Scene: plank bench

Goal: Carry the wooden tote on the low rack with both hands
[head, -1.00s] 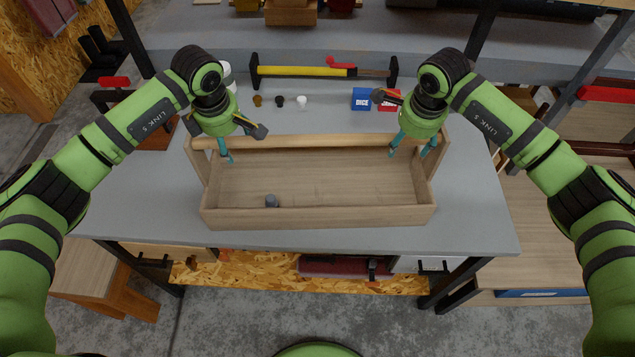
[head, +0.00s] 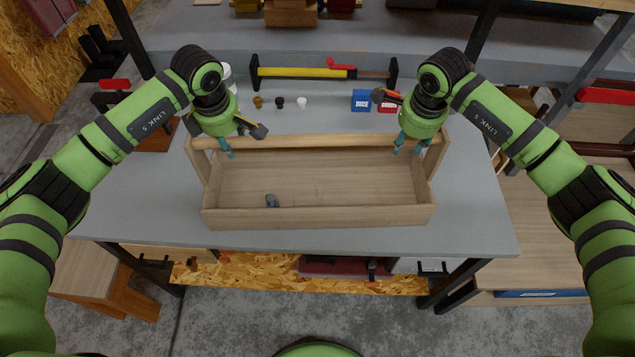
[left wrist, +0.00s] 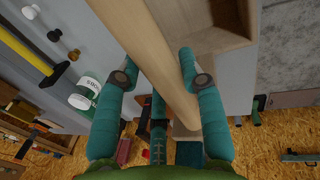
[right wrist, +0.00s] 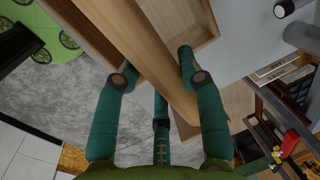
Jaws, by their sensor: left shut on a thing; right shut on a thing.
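The wooden tote (head: 318,216), a long open box with a round handle bar (head: 320,142) between two end posts, stands on the grey bench top (head: 130,190). A small grey object (head: 271,200) lies inside it. My left gripper (head: 229,148) is shut on the bar near its left end; the left wrist view shows the bar (left wrist: 155,55) between the fingers. My right gripper (head: 410,145) is shut on the bar near its right end; the right wrist view shows the bar (right wrist: 160,65) between its fingers. I cannot tell which surface is the low rack.
Behind the tote lie a yellow-handled tool (head: 305,71), several small knobs (head: 279,102), a blue box (head: 361,99) and a red box (head: 387,106). A white tub (head: 228,77) is partly hidden by my left arm. A lower wooden surface (head: 545,225) is to the right.

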